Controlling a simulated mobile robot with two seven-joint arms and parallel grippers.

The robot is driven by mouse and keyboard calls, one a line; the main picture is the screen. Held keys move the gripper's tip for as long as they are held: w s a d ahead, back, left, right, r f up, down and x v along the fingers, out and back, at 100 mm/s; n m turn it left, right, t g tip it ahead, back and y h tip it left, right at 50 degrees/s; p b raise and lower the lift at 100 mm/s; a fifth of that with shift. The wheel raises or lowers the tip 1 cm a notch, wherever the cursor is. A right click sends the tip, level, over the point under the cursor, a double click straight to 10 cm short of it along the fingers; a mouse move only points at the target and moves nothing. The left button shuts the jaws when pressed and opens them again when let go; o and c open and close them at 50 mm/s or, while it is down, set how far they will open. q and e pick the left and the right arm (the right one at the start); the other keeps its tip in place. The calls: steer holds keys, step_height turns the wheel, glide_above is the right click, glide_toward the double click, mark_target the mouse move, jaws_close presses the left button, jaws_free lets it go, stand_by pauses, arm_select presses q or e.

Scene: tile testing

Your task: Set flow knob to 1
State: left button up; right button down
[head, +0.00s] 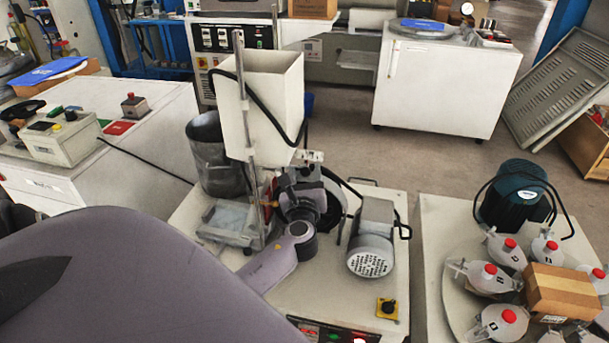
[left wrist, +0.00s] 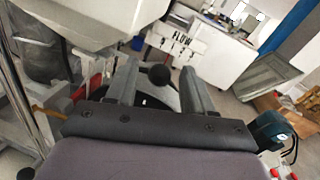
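A white plate marked FLOW (left wrist: 182,42) sits beyond my left gripper in the left wrist view; a small pale plate (head: 310,156) shows at that spot in the head view. A black ball-shaped knob (left wrist: 159,75) lies between my left fingers in the left wrist view, with a gap visible on both sides. I cannot read its setting. My left gripper (head: 302,172) is open beside the post under the white hopper (head: 262,110); its fingers also show in the left wrist view (left wrist: 158,80). My right gripper is in neither view.
A metal post (head: 247,130) stands close left of my gripper. A motor with a perforated cover (head: 370,262) is to the right. A yellow-based black switch (head: 387,307) sits at the bench's front right.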

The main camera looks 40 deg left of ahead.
arm_select(q)
steer(key=shift+s+d, duration=0.1)
steer(key=v, duration=0.7)
stand_by(0.5)
steer(key=s+d+f+n+g+h, duration=0.3)
steer(key=s+d+f+n+h, duration=0.7)
steer(key=d+f+n, duration=0.4)
steer(key=s+d+n+h, duration=0.45)
steer(key=s+n, duration=0.25)
steer(key=n, duration=0.3)
step_height(320, 180, up, 10)
steer(key=p, duration=1.2)
steer(key=shift+a+m+y+p, duration=0.3)
steer(key=shift+a+y+p, duration=0.05)
steer(key=shift+a+p, duration=0.1)
